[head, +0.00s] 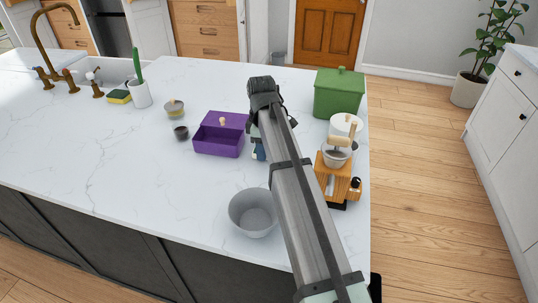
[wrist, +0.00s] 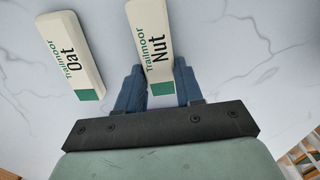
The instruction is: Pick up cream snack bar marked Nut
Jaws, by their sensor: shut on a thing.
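The cream snack bar marked Nut (wrist: 151,38) is in the wrist view, with green "Trailmoor" lettering and a green end patch. My gripper (wrist: 158,88) has its blue fingers on both sides of the bar's near end and is shut on it. I cannot tell whether the bar is clear of the counter. A similar cream bar marked Oat (wrist: 69,55) lies to the left, apart from the fingers. In the head view my gripper (head: 259,150) is partly hidden by my arm, and neither bar can be made out there.
On the white marble counter (head: 100,165), an open purple box (head: 218,145) stands left of my gripper and a grey bowl (head: 253,218) nearer. A green lidded box (head: 339,95) and a wooden-based appliance (head: 330,177) stand to the right. The counter's left side has free room.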

